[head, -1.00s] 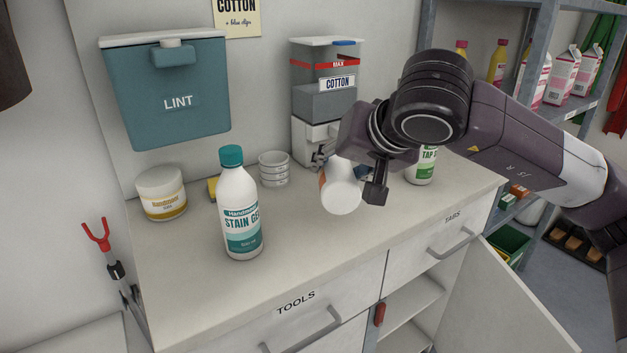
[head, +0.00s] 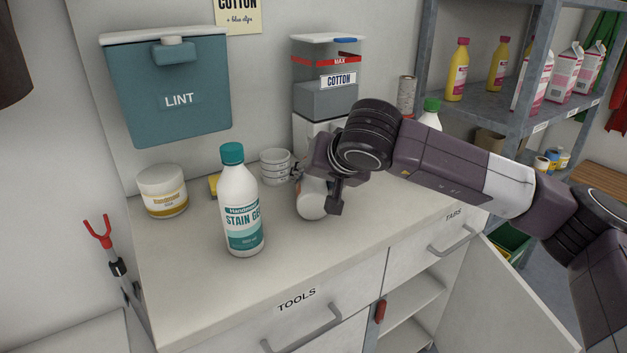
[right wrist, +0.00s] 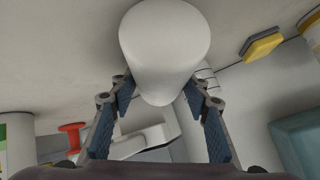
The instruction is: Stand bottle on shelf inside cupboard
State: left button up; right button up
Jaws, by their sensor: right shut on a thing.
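A white bottle (head: 311,203) is held by my right gripper (head: 318,186) above the back middle of the counter. The bottle is tilted, with one rounded end toward the front. In the right wrist view the white bottle (right wrist: 165,45) sits between the two fingers. Most of its label is hidden. The cupboard is under the counter at the lower right. Its door (head: 510,305) stands open and a pale inner shelf (head: 413,299) shows. My left gripper is not in view.
A green-capped bottle (head: 431,116) stands behind my arm. The front of the counter (head: 290,260) is clear.

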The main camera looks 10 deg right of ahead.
jog(key=o, duration=1.2)
jog(key=shift+c, duration=0.2)
jog(key=o, duration=0.3)
jog(key=shift+r, duration=0.1)
